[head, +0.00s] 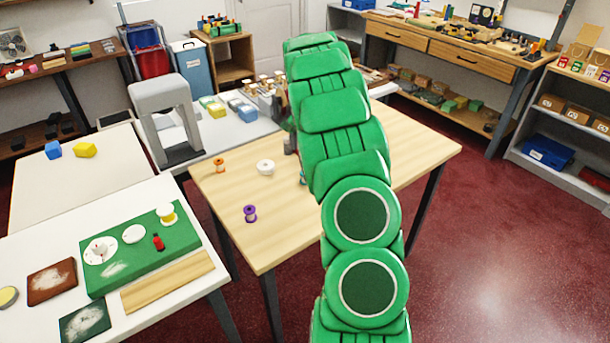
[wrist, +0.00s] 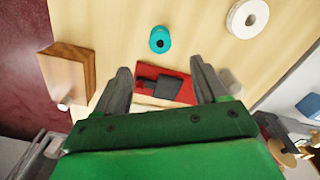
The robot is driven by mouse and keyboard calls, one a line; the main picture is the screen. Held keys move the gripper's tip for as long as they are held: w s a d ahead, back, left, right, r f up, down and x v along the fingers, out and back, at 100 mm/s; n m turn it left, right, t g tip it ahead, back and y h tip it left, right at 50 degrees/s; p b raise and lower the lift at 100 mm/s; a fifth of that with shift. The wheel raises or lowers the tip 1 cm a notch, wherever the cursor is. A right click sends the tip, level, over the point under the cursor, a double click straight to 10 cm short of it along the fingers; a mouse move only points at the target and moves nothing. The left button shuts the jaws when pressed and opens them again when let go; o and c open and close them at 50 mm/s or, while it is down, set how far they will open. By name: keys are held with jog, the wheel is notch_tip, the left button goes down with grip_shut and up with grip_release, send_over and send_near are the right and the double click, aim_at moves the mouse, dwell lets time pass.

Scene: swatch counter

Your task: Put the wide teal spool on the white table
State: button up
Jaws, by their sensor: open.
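The teal spool (wrist: 159,40) stands on the wooden table, seen from above with a dark centre hole, just beyond my fingertips in the wrist view. In the head view only a small teal sliver (head: 302,178) shows beside my green arm. My gripper (wrist: 160,76) is open and empty, over the table; the spool is ahead of the fingers, not between them. My arm mostly hides the gripper in the head view. A white table (head: 60,232) stands at the front left, with a green board on it; another white-topped table (head: 105,170) is behind it.
On the wooden table (head: 225,225) are a white spool (head: 265,167), an orange spool (head: 219,165) and a purple spool (head: 250,213). The wrist view shows a red item (wrist: 178,88) and a wooden block (wrist: 68,75) near my fingers. The green board (head: 130,262) holds several small items.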

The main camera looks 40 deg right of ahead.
jog(key=m, duration=0.2)
jog(key=f+m, duration=0.1)
jog(key=m, duration=0.2)
jog(key=f+m, duration=0.1)
jog(key=m, duration=0.1)
jog(key=shift+s+d+f+m+t+y, duration=0.2)
jog(key=shift+m+t+y, duration=0.1)
jog(key=shift+m, duration=0.1)
notch_tip(320, 180, down, 2)
jog(key=m, duration=0.6)
jog(key=shift+s+d+m, duration=0.1)
jog(key=shift+m, duration=0.2)
jog(key=shift+w+a+f, duration=0.15)
jog(key=shift+w+f, duration=0.05)
jog(key=shift+f, duration=1.8)
jog(key=shift+w+a+f, duration=0.1)
jog(key=shift+w+f, duration=0.05)
jog(key=shift+f, duration=1.8)
jog(key=shift+c, duration=0.2)
jog(key=c, duration=1.2)
jog(key=shift+o, duration=0.2)
jog(key=shift+r, duration=0.1)
